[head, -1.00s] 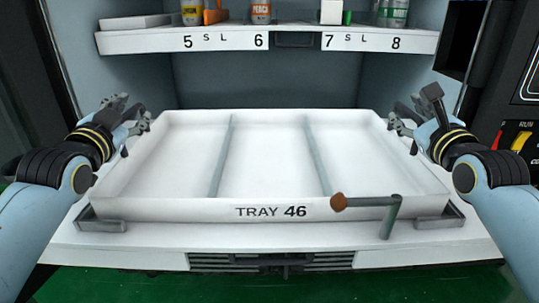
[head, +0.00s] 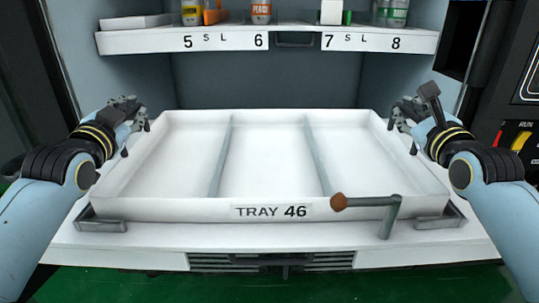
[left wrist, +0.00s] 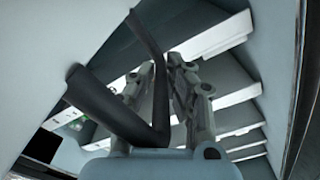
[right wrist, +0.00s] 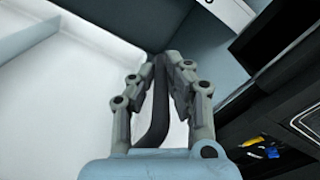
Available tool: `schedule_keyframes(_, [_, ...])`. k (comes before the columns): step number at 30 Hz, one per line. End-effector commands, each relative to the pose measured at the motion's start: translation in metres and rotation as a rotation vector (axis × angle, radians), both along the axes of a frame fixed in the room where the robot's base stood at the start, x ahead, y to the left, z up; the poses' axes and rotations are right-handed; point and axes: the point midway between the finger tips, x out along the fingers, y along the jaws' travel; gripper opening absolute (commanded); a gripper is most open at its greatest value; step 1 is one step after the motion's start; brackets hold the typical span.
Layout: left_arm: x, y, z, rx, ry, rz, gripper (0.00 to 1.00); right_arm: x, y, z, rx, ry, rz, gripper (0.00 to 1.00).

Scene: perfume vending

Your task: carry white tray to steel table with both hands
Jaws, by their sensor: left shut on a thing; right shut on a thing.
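The white tray (head: 265,212), labelled "TRAY 46", sits level on a white shelf inside a cabinet. It is empty, with two grey dividers making three compartments. My left gripper (head: 142,116) is at the tray's left side, near the far end. It is shut on a dark bent handle (left wrist: 150,50) that runs between its fingers. My right gripper (head: 396,116) is at the tray's right side, shut on a similar dark handle (right wrist: 160,90). The tray's white inside also shows in the right wrist view (right wrist: 85,90). The steel table is not recognisable in these frames.
A numbered shelf (head: 220,41) with bottles and boxes crosses above the tray's far side. A grey arm with a brown knob (head: 339,202) stands at the tray's front right. Grey corner brackets (head: 100,225) flank its front. A control panel (head: 518,140) is at right; green floor (head: 300,285) lies in front.

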Motion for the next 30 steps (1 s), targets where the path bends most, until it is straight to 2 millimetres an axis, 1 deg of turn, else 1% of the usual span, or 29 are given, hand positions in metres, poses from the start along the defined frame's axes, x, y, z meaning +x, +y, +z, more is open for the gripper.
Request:
schedule_keyframes(10, [0.0,0.0,0.003,0.003,-0.005,0.0,0.0,0.0,0.0,0.003,-0.002,-0.006,0.0,0.0])
schedule_keyframes(14, [0.001,0.0,0.011,0.003,-0.011,0.0,0.0,0.0,0.0,0.011,-0.003,-0.011,0.0,0.0])
schedule_keyframes(17, [0.001,0.0,0.023,0.003,-0.018,0.0,0.0,0.001,0.0,0.023,-0.002,-0.018,0.0,0.0])
schedule_keyframes(27, [0.001,0.0,0.076,0.004,-0.052,0.0,0.0,0.001,0.0,0.076,-0.004,-0.052,0.0,0.0])
schedule_keyframes(30, [0.001,0.0,0.083,0.004,-0.056,0.0,0.0,0.001,0.0,0.083,-0.003,-0.057,-0.001,0.0])
